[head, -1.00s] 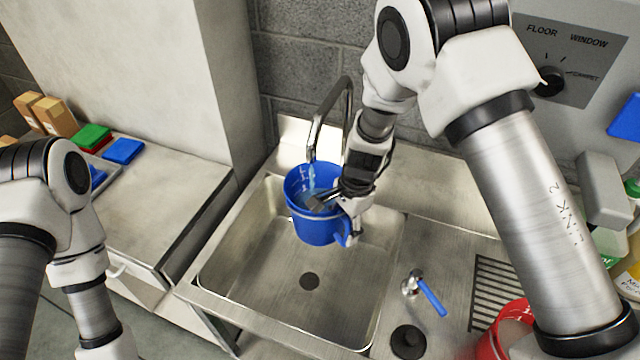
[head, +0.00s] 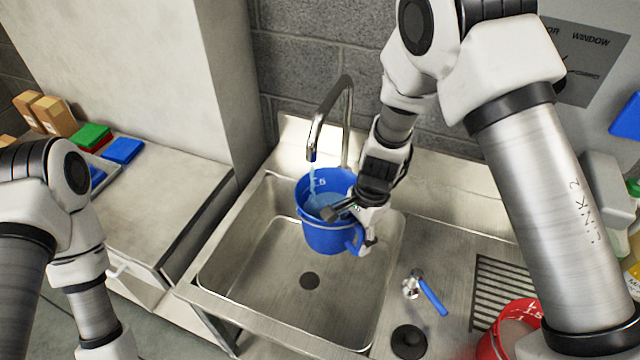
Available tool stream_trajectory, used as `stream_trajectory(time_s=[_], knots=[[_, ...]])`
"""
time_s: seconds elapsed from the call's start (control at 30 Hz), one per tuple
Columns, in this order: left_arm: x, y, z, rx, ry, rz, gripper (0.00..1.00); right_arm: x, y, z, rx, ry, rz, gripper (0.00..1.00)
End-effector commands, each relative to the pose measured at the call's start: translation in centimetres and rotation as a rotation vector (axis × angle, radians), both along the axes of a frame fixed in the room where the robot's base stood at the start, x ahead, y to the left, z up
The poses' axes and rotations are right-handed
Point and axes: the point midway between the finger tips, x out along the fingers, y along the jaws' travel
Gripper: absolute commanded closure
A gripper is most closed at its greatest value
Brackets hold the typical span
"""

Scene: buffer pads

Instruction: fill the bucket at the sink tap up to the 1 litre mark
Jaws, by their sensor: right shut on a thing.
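The blue bucket (head: 322,236) hangs in the air over the sink basin (head: 270,255). My right gripper (head: 345,210) is shut on the bucket at its right side. Water runs from the curved sink tap (head: 316,138) into the bucket near its left inner wall. Some water stands inside, and a white "1.5" mark shows on the inner wall. The gripper hides part of the inside, so I cannot tell the level against the 1 litre mark. The blue tap lever (head: 433,297) is on the deck right of the basin. My left arm is at the left edge; its gripper is out of frame.
A red bucket (head: 490,343) stands at the lower right by the drain grooves (head: 497,290). A black plug (head: 408,341) lies on the sink deck. Green and blue pads (head: 123,151) lie on the left counter. The basin floor is clear.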

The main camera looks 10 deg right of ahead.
Motion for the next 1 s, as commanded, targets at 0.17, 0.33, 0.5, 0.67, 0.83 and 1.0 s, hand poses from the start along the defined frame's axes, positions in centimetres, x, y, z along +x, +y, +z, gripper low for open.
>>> stream_trajectory(time_s=[0.17, 0.33, 0.5, 0.67, 0.83, 1.0], knots=[[0.0, 0.0, -0.9, 0.000, 0.000, 0.000, 1.00, -2.9, -2.0, -0.1, 0.002, -0.003, -0.004, 1.00], [0.0, 0.0, -1.1, 0.000, 0.000, 0.000, 1.00, -5.8, -3.8, 0.0, 0.003, -0.001, -0.004, 1.00], [0.0, 0.0, -0.7, 0.000, 0.000, 0.000, 1.00, -8.0, -5.3, 0.2, 0.002, -0.002, -0.003, 1.00], [0.0, 0.0, -0.7, 0.000, 0.000, 0.000, 1.00, -8.4, -5.5, 0.1, 0.001, -0.004, 0.000, 1.00], [0.0, 0.0, -0.7, 0.000, 0.000, 0.000, 1.00, -8.3, -5.4, 0.1, 0.000, -0.003, 0.000, 1.00], [0.0, 0.0, -0.7, 0.000, 0.000, 0.000, 1.00, -8.3, -5.4, 0.1, 0.000, -0.003, 0.000, 1.00]])
